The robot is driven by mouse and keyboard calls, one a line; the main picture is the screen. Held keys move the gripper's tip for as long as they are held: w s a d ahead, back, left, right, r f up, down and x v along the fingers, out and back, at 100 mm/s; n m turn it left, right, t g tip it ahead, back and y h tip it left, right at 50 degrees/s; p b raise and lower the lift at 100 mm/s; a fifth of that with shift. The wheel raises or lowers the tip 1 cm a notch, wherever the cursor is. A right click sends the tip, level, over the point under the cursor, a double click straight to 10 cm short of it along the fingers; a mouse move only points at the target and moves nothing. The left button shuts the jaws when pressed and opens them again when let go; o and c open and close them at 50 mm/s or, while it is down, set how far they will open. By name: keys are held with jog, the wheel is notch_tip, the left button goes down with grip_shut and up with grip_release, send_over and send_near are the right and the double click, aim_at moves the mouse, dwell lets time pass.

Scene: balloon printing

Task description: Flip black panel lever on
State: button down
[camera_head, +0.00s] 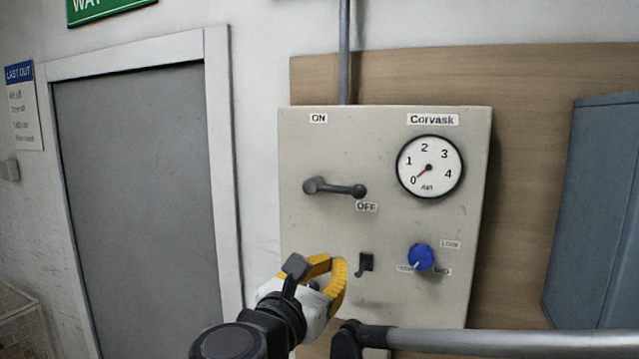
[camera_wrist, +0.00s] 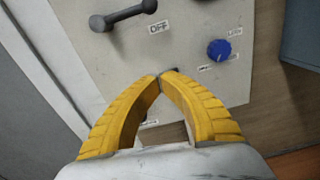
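A small black toggle lever (camera_head: 362,266) sits on the lower middle of the beige panel (camera_head: 300,225), its tip pointing down. A larger dark grey lever (camera_head: 336,188) above it lies almost level, its knob end just above the OFF label (camera_head: 367,207); the ON label (camera_head: 318,118) is higher up. The large lever also shows in the wrist view (camera_wrist: 122,17). My gripper (camera_head: 341,264) is just left of the small toggle. In the wrist view its yellow fingertips (camera_wrist: 162,75) meet, with a little dark patch behind them; whether they touch the toggle cannot be told.
A round gauge (camera_head: 430,167) reads near 0, with a blue knob (camera_head: 421,257) below it, right of the toggle. A grey door (camera_head: 140,190) is at left and a blue-grey cabinet (camera_head: 600,210) at right. A grey pipe (camera_head: 344,50) runs up from the panel.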

aim_at(336, 188)
jog(key=a+r+n, duration=0.1)
jog(key=a+r, duration=0.1)
jog(key=r, duration=0.1)
jog(key=shift+s+a+t, duration=0.1)
jog(key=shift+a+t, duration=0.25)
jog(key=shift+t, duration=0.05)
jog(key=shift+d, duration=0.1)
jog(key=shift+p, duration=0.3)
jog(key=w+d+r+p, duration=0.1)
jog(key=w, duration=0.2)
jog(key=w+d+r+p, duration=0.1)
jog(key=w, duration=0.2)
jog(key=w+d+r+p, duration=0.1)
jog(key=w, duration=0.3)
jog(key=shift+d+r, duration=0.2)
jog(key=shift+d, duration=0.05)
jog(key=shift+r, duration=0.45)
jog(key=shift+w, duration=0.15)
